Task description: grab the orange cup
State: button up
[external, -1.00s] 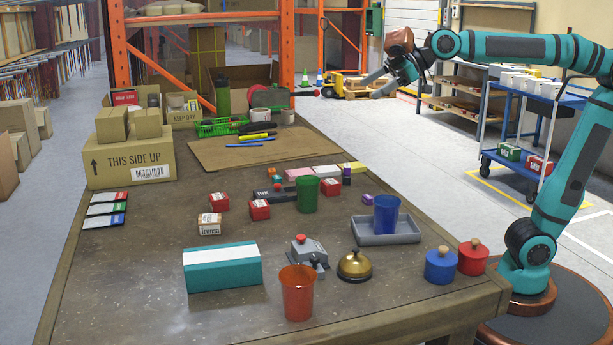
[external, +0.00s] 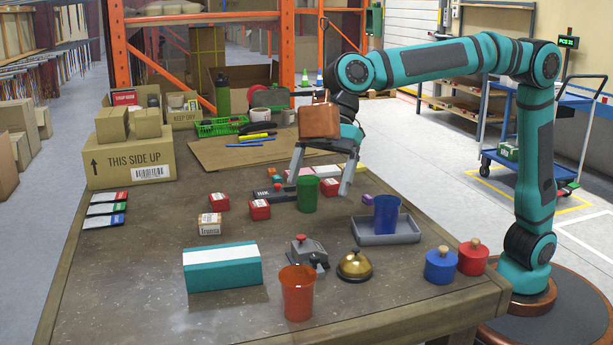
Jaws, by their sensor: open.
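The orange cup (external: 297,294) stands upright near the front edge of the table, below the middle of the external view. It looks empty of any grip and nothing covers it. My gripper (external: 318,189) is open, its two fingers pointing down above the middle of the table. It is behind and above the orange cup, apart from it. The green cup (external: 307,197) shows between or just in front of the fingertips; I cannot tell the exact depth between them.
A grey stapler-like device (external: 308,255) and a brass bell (external: 354,266) stand close behind the orange cup. A teal box (external: 222,268) is to its left. A blue cup (external: 386,213) sits in a grey tray (external: 412,237). Blue (external: 440,268) and red (external: 473,258) knobbed pots stand at right.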

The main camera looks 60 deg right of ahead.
jog(key=a+f, duration=0.1)
jog(key=a, duration=0.1)
send_near(290, 304)
jog(key=shift+n, duration=0.3)
jog(key=shift+x, duration=2.45)
jog(key=shift+w+d+f, duration=0.1)
jog(key=shift+w+d, duration=0.05)
jog(key=shift+d, duration=0.05)
jog(key=c, duration=1)
jog(key=shift+c, duration=0.2)
